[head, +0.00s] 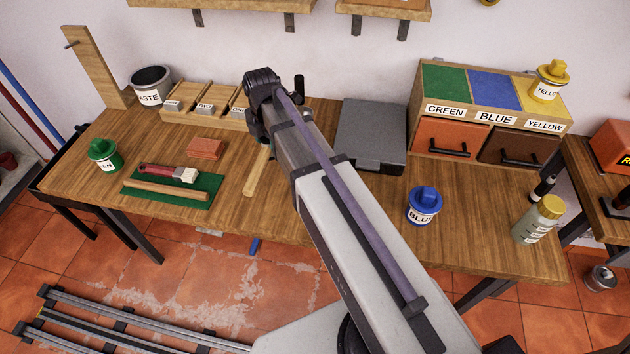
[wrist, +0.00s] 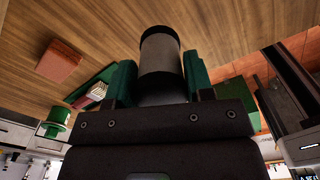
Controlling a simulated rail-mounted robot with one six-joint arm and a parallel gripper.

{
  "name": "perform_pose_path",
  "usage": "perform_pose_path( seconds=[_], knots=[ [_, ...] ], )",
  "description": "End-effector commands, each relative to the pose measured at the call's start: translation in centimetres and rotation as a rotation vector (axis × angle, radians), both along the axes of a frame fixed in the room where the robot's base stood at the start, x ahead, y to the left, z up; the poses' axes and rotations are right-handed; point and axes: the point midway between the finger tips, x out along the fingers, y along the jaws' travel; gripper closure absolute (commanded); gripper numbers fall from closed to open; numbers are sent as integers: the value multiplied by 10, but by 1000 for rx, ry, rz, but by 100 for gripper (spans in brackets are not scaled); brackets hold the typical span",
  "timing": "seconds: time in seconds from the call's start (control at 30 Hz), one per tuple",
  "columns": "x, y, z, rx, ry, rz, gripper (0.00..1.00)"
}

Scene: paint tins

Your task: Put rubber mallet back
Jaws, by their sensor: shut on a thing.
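The rubber mallet shows in the wrist view as a grey cylinder with a black end (wrist: 160,55), between the green fingers of my gripper (wrist: 160,82), which is shut on it. In the head view its pale wooden handle (head: 257,172) slants down just left of my arm. My arm hides the mallet's head and my gripper's fingers there. I cannot tell how far the mallet is above the bench.
A wooden upright with a peg (head: 92,62) stands at the bench's back left, beside a waste tin (head: 151,86). A wooden divided tray (head: 205,101) and grey case (head: 371,136) are behind. A green mat (head: 172,199) holds a brush and stick. A blue tin (head: 423,207) stands right.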

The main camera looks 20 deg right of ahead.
Motion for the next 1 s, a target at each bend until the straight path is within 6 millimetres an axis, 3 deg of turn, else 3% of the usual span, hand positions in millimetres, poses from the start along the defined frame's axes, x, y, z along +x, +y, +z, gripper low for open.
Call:
perform_pose_path(
  seconds=[0.33,0.57,0.77,1.0],
  knots=[
    [1,0,-3,-1,-3,-6,81],
    [1,0,-50,-1,-2,-6,81],
    [1,0,-55,-1,-2,-6,81],
    [1,1,-100,-1,-3,-6,81]
  ],
)
